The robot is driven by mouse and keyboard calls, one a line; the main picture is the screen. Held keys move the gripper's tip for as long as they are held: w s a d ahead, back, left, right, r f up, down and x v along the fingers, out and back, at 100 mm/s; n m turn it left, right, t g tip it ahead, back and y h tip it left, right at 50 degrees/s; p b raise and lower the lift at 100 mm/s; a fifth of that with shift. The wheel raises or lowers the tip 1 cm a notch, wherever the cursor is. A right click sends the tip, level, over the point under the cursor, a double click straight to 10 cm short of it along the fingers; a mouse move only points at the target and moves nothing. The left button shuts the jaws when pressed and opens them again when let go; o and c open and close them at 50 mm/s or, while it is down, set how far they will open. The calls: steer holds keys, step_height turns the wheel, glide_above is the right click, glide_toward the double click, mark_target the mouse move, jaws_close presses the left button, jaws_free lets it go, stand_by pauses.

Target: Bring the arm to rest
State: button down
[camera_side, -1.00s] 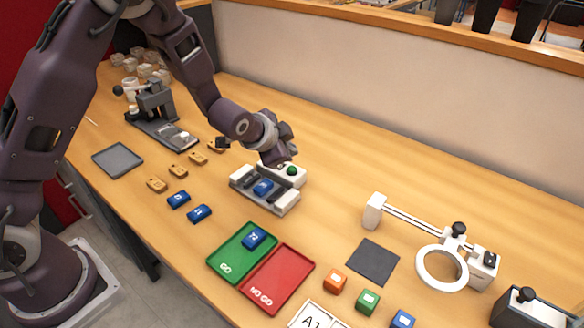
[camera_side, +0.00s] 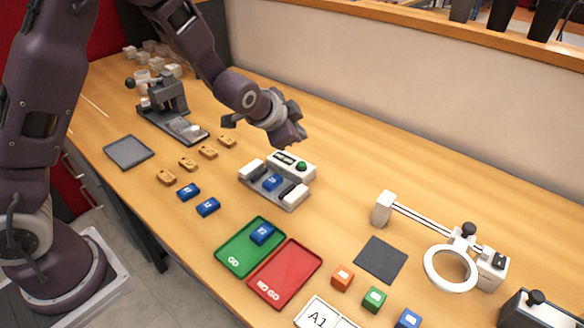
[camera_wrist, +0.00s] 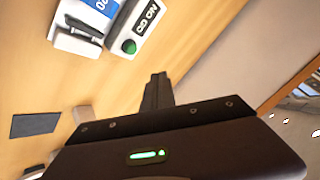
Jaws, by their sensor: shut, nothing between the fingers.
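My gripper (camera_side: 290,140) is raised above the wooden bench, behind and above the white laser marker (camera_side: 296,161), and touches nothing. In the wrist view its fingers (camera_wrist: 158,88) are together and empty. The marker has a green button (camera_side: 301,166), and a blue block (camera_side: 271,182) sits in its bay.
A green GO tray (camera_side: 236,262) holds a blue block (camera_side: 262,233); the red NO GO tray (camera_side: 285,273) is empty. A ring magnifier stand (camera_side: 450,268) is at right, a dark press (camera_side: 168,100) at left. Bench behind the marker is clear.

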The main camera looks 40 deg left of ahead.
steer(key=s+r+n, duration=0.3)
steer(key=s+r, duration=0.4)
steer(key=r, duration=0.1)
steer(key=s+r+n+g, duration=0.1)
steer(key=s+r+n, duration=0.1)
steer(key=s, duration=1.2)
steer(key=s+a+r+n+g, duration=0.1)
steer(key=s+r, duration=0.3)
steer(key=s, duration=1)
steer(key=shift+a+n+g+h, duration=0.25)
steer(key=shift+n+g+h, duration=0.15)
steer(key=shift+n+g, duration=0.35)
